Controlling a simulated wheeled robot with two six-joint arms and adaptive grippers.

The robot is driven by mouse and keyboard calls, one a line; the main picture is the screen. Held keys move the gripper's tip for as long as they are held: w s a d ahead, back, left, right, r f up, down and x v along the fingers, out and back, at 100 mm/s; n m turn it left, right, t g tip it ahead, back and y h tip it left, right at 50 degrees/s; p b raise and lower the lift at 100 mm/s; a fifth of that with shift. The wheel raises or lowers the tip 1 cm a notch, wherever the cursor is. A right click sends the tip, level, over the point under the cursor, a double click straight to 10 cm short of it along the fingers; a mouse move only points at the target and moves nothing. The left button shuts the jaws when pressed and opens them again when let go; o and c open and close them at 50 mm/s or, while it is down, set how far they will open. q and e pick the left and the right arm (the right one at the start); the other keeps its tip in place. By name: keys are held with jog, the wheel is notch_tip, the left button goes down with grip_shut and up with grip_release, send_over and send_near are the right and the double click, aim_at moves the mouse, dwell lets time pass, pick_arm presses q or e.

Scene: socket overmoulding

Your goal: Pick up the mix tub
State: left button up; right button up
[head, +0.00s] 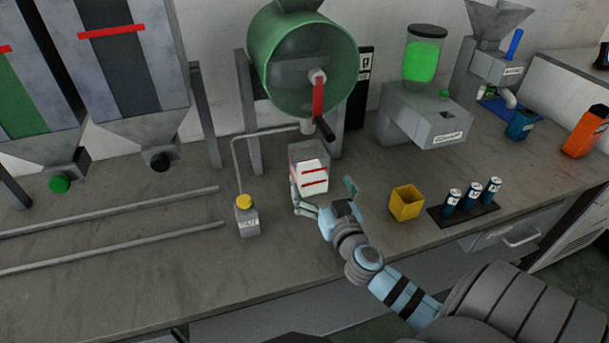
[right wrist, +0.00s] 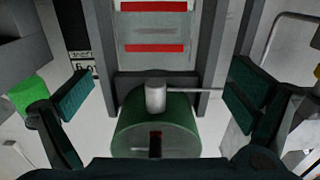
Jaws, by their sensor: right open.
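The mix tub appears to be the small boxy grey and white container (head: 310,177) with red stripes, below the green drum in the head view. In the right wrist view, its white, red-striped face (right wrist: 152,32) fills the top middle. My right gripper (head: 323,195) is at its near side, fingers spread. In the right wrist view, the fingers of the right gripper (right wrist: 158,92) stand wide apart with nothing gripped between them. I cannot tell whether either finger touches the tub. My left gripper is not in view.
The green drum (head: 290,50) with a red-handled crank stands behind the tub. A yellow cup (head: 406,205) and a dark rack (head: 463,217) with blue cylinders are at right. Two rails (head: 110,248) cross the left counter.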

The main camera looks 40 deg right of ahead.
aim_at(304, 145)
jog(key=x, duration=0.7)
jog(key=p+x, duration=0.1)
jog(key=x, duration=0.3)
jog(key=shift+w+d+r, duration=0.15)
jog(key=shift+d+r, duration=0.05)
jog(key=shift+d, duration=0.2)
jog(key=c, duration=2)
jog(key=shift+r, duration=0.1)
jog(key=shift+c, duration=0.2)
jog(key=shift+r, duration=0.1)
